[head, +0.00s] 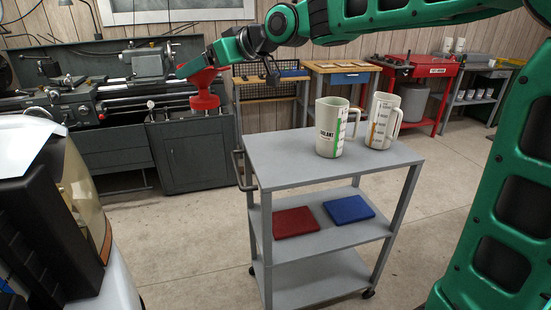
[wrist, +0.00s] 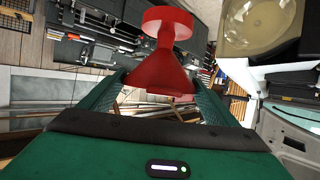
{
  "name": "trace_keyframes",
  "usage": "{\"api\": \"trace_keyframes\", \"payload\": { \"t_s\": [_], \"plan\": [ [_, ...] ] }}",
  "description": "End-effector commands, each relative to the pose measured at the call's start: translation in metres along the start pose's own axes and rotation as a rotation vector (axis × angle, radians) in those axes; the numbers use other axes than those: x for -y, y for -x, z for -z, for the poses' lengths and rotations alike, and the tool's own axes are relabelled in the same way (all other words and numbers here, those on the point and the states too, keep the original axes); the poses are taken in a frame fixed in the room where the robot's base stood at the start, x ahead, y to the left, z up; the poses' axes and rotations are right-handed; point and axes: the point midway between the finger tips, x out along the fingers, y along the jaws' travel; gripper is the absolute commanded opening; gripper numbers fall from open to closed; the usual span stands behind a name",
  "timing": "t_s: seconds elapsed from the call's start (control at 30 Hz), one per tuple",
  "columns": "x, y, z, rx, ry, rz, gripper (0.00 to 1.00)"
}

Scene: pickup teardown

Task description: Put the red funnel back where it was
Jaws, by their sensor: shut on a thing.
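The red funnel (head: 204,100) is in the air at the left of the head view, left of the cart and seen against the lathe. My gripper (head: 209,64) is shut on it. In the wrist view the funnel (wrist: 166,50) stands between the two fingers of my gripper (wrist: 160,92), with its round end away from the palm. The fingers hide part of its near end.
A grey cart (head: 265,165) carries two white measuring jugs (head: 330,140) (head: 381,120) on top. Its middle shelf holds a red cloth-like item (head: 294,222) and a blue one (head: 348,209). A lathe (head: 150,85) stands behind. The cart top's front left is clear.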

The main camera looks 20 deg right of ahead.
Motion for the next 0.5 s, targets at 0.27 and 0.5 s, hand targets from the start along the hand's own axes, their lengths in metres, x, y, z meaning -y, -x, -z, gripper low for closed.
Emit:
{"api": "trace_keyframes", "payload": {
  "t_s": [0.27,0.5],
  "plan": [
    [-0.068,0.004,-0.103,0.002,-0.100,-0.239,0.61],
    [-0.090,0.013,-0.137,0.000,-0.127,-0.305,0.61]
  ]
}}
